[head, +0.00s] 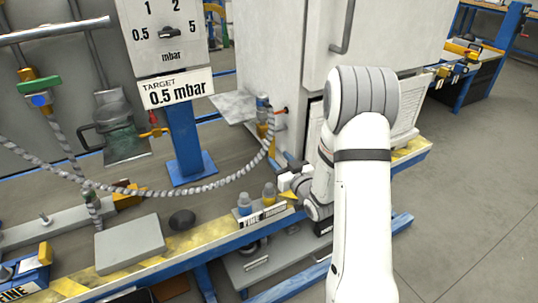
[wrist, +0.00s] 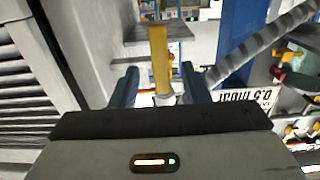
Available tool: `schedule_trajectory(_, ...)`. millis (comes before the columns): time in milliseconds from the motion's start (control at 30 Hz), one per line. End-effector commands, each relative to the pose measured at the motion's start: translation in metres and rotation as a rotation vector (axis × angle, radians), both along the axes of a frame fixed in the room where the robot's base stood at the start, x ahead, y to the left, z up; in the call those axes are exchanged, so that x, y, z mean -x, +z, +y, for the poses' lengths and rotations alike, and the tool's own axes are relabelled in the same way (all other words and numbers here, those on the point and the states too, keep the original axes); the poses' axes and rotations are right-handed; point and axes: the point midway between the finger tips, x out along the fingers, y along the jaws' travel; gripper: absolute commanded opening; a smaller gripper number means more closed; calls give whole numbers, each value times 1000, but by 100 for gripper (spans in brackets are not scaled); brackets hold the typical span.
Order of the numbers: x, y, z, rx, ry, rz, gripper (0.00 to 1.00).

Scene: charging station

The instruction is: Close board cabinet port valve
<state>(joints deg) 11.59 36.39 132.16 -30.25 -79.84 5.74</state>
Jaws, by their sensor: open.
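The tall pale board cabinet (head: 285,70) stands right of the post; its louvred side (wrist: 22,70) fills the left of the wrist view. At its lower left edge is the port valve (head: 265,115), with yellow and blue parts and a striped hose below. In the wrist view a yellow bar (wrist: 160,55), which looks like the valve's handle, stands between my two dark blue fingers. My gripper (wrist: 159,73) is open, one finger on each side of the bar, with gaps visible. In the head view my arm partly hides the gripper (head: 291,162).
The striped hose (head: 220,184) sags across the bench to the left. A blue post (head: 186,130) carries the gauge panel and a "TARGET 0.5 mbar" sign (head: 176,89). Two small knobbed items (head: 257,200) stand at the bench's front edge. Open floor lies right.

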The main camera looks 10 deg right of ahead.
Motion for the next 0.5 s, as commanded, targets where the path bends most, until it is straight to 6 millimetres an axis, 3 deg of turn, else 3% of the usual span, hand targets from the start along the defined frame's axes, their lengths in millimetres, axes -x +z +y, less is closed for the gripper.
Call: schedule_trajectory(500,-66,0,21,-1,1,-5,42)
